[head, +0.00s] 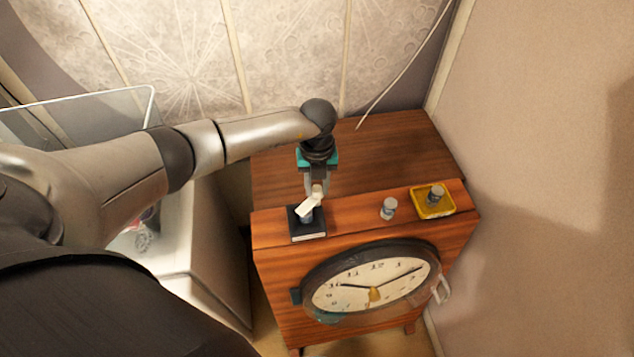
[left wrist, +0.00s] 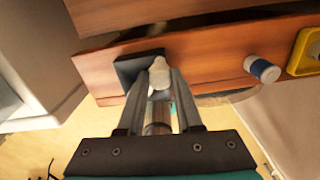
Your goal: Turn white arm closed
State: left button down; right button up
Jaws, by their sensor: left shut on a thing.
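The white arm (head: 311,205) is a small pale lever on a black square base (head: 307,227) at the left end of the wooden cabinet's front strip. It also shows in the left wrist view (left wrist: 159,73), between the fingertips. My left gripper (head: 316,188) reaches down from above and is shut on the white arm. In the left wrist view my left gripper (left wrist: 160,85) has a finger on either side of it, and part of the lever is hidden between them. The lever slants in the head view. My right gripper is not in view.
A grey knob (head: 388,208) and another knob in a yellow square dish (head: 433,213) stand to the right on the wooden cabinet (head: 390,150). A round clock (head: 370,283) is on its front. A white bin-like unit (head: 207,245) stands left; a wall closes the right side.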

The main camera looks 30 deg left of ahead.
pick_arm(q)
jog(key=shift+w+r+n, duration=0.1)
jog(key=shift+n, duration=0.5)
jog(key=c, duration=0.6)
grip_release()
notch_tip(320, 180, up, 15)
jog(key=shift+r, duration=0.1)
dwell(0.4)
